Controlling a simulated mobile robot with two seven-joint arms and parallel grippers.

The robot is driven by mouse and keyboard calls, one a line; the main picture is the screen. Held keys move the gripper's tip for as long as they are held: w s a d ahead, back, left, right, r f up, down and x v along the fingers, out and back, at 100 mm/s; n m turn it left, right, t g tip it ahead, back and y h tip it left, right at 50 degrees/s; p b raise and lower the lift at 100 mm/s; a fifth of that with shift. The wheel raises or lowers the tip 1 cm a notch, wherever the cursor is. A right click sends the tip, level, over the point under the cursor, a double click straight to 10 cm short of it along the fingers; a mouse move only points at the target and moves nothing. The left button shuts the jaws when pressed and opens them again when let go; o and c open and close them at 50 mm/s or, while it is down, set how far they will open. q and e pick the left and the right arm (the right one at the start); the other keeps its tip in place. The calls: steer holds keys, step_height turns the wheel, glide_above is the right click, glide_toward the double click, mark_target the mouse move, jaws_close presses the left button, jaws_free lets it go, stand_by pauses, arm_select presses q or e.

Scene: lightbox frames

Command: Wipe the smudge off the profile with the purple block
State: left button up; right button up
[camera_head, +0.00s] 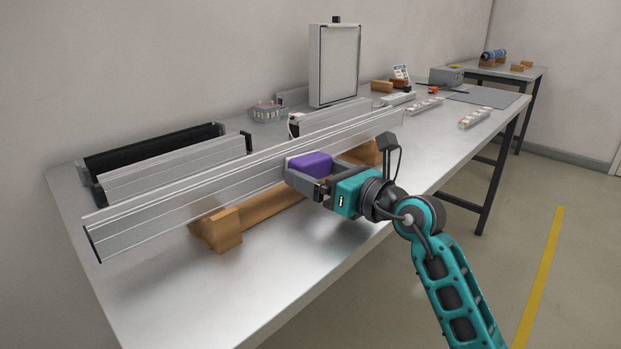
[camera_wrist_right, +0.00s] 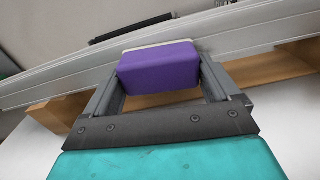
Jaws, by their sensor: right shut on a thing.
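A long silver aluminium profile (camera_head: 190,205) rests on wooden supports (camera_head: 226,230) and runs diagonally across the table. My right gripper (camera_head: 305,180) is shut on the purple block (camera_head: 310,163), in front of the profile's middle. In the right wrist view the purple block (camera_wrist_right: 160,68) sits between the fingers, with a pale layer on its far side facing the profile (camera_wrist_right: 240,32). The block looks close to or against the profile; I cannot tell if it touches. I see no smudge; the block and gripper hide part of the profile. My left gripper is not in view.
Shorter profiles (camera_head: 175,172) lie behind, near the wall. A light panel (camera_head: 334,65) stands upright at the back. Power strips (camera_head: 474,118), a grey mat (camera_head: 485,97) and small boxes are at the far right. The table's front left (camera_head: 240,290) is clear.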

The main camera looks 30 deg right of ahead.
mark_target(332, 167)
steer(key=shift+w+d+b, duration=0.25)
steer(key=shift+w+d, duration=0.15)
steer(key=shift+d, duration=0.5)
steer(key=shift+w+d+b, duration=0.2)
steer(key=shift+w+d, duration=0.15)
steer(key=shift+d, duration=0.5)
